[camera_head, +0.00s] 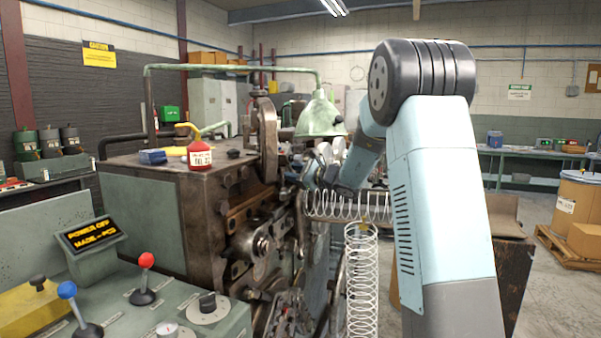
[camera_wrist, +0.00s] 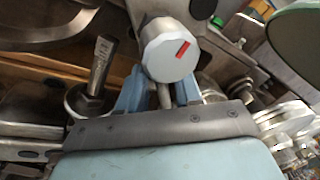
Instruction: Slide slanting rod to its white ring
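In the wrist view, a pale grey round knob (camera_wrist: 168,52) with a red mark sits just beyond my gripper (camera_wrist: 160,92). My two blue fingers stand apart, one on each side below the knob. A narrow grey stem (camera_wrist: 165,97) shows between them, and I cannot tell whether either finger touches it. A slanting metal rod (camera_wrist: 100,66) rises from a round nut left of my gripper. I cannot tell whether this or the stem is the task's rod. No white ring can be made out. In the head view, my gripper (camera_head: 318,176) is small beside the machine, its fingers unclear.
The rusty coiler machine (camera_head: 185,205) fills the left, with a red bottle (camera_head: 199,154) on top. A green lamp shade (camera_head: 320,116) hangs close above my wrist. Wire springs (camera_head: 361,285) stand below my arm. A control panel (camera_head: 150,315) with levers is at front left.

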